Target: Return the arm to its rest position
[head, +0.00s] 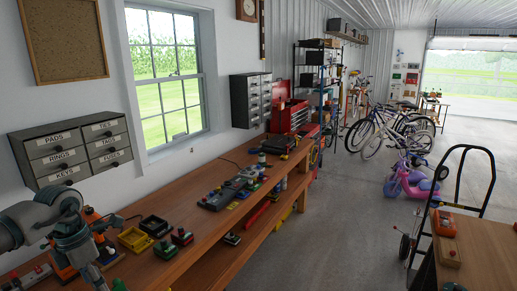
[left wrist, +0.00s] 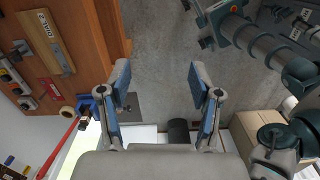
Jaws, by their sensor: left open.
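My left arm (head: 62,222) comes in at the lower left of the head view, bent downward beside the workbench (head: 190,222). Its lower end runs toward the bottom edge, and I cannot make out the fingers there. In the left wrist view my left gripper (left wrist: 162,88) is open, its two blue-grey fingers wide apart. Dark jointed links of mine show at the right of that view. My right gripper does not show clearly in either view.
An orange tool (head: 65,262), a yellow bin (head: 135,240) and a black bin (head: 155,226) stand on the bench close to my left arm. Small drawers (head: 75,150) hang above. A hand truck (head: 462,190) stands at the right. The floor (head: 320,225) between is clear.

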